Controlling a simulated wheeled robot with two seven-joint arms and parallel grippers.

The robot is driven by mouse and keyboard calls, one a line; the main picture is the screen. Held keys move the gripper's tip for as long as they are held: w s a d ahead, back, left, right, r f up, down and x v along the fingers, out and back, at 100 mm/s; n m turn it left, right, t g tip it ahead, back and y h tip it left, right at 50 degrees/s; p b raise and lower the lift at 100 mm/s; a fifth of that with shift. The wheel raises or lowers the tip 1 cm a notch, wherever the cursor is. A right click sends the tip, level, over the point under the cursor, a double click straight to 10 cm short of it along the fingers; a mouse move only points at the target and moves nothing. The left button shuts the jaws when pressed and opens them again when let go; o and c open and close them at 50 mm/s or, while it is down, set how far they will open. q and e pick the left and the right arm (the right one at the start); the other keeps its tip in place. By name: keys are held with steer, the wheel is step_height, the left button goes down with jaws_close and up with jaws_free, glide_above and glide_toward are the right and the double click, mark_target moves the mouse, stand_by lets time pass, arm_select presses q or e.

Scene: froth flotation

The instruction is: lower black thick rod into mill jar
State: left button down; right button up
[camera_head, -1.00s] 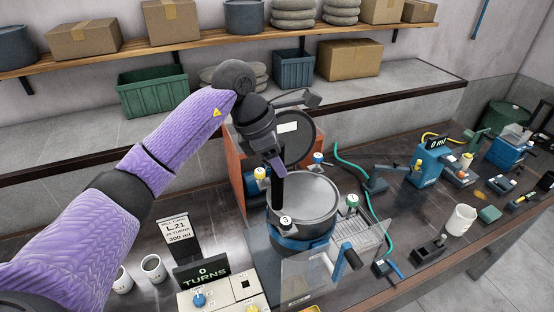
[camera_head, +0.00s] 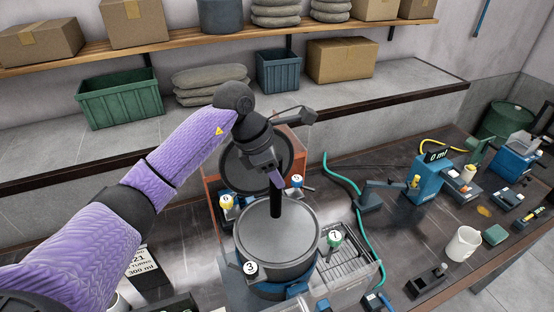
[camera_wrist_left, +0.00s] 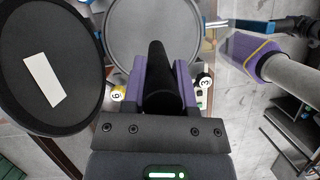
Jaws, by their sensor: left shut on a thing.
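My left gripper (camera_head: 272,176) is shut on a black thick rod (camera_head: 275,202), which hangs upright from it. In the left wrist view the rod (camera_wrist_left: 158,75) sits between the two purple fingers. The round grey mill jar (camera_head: 277,238) stands below. The rod's lower end overlaps the far half of the jar's mouth; I cannot tell whether it is above the rim level or inside. The jar's mouth (camera_wrist_left: 140,22) also shows beyond the rod in the wrist view. My right gripper is not seen.
A dark round lid (camera_head: 234,172) stands raised behind the jar, close to my gripper. Numbered coloured knobs, a blue one (camera_head: 297,181) among them, surround the jar. A wire rack (camera_head: 352,255) is at its right. A white beaker (camera_head: 463,244) stands farther right.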

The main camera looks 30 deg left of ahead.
arm_select(q)
step_height(320, 180, down, 16)
steer(key=b, duration=1.2)
steer(key=shift+w+b, duration=0.3)
steer(key=shift+w, duration=0.1)
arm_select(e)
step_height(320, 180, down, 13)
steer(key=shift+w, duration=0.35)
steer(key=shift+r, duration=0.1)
arm_select(q)
steer(key=shift+c, duration=1.6)
jaws_free()
steer(key=shift+f, duration=0.1)
steer(key=b+v, duration=0.1)
steer(key=v, duration=0.9)
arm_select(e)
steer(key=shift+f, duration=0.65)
